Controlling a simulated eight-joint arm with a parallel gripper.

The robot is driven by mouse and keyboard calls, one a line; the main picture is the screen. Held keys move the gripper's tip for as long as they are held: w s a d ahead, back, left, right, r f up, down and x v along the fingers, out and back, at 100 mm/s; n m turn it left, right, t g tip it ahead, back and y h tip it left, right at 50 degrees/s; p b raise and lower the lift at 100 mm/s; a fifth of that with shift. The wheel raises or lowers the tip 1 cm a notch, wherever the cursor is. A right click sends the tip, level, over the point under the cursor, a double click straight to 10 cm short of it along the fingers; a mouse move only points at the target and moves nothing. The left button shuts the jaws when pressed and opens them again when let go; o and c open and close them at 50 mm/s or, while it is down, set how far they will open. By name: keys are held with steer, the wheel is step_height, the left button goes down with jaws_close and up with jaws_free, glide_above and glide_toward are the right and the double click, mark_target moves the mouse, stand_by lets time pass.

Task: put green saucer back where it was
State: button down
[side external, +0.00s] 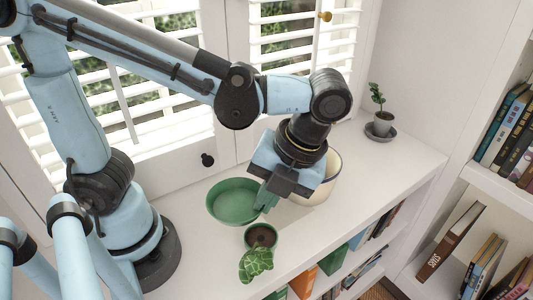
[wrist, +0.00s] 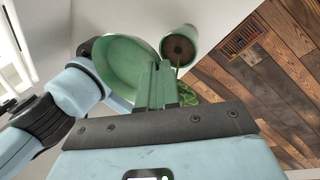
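The green saucer (side external: 233,202) is a wide, shallow round dish on or just above the white shelf top; any gap beneath it is hard to tell. It also shows in the wrist view (wrist: 122,62), with its hollow side visible. My gripper (side external: 267,197) points down at the saucer's right rim. In the wrist view, its green fingers (wrist: 156,82) are close together, with the saucer's rim running in at them. They appear shut on that rim, though the fingers and saucer are nearly the same green.
A small green pot (side external: 260,235) with a leafy plant stands close in front of the saucer. A cream pot (side external: 329,178) is partly hidden behind my gripper. A grey potted plant (side external: 382,123) stands far right. Shelf top between is clear; windows back it.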

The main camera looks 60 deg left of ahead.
mark_target(241, 211)
steer(key=s, duration=0.1)
steer(key=s+a+f, duration=0.1)
steer(key=s, duration=0.1)
steer(key=shift+s+a+f, duration=0.15)
steer(key=shift+s, duration=0.15)
steer(key=shift+a+f, duration=0.2)
steer(key=w+a+f, duration=0.2)
steer(key=a, duration=0.1)
steer(key=w+a+f, duration=0.2)
steer(key=a, duration=0.1)
steer(key=w+a+f, duration=0.2)
steer(key=a, duration=0.1)
steer(key=shift+w+a+f, duration=0.1)
steer(key=shift+w+f, duration=0.1)
steer(key=shift+f, duration=2.15)
steer(key=c, duration=1.8)
jaws_free()
steer(key=shift+f, duration=0.15)
steer(key=o, duration=0.4)
steer(key=shift+o, duration=0.2)
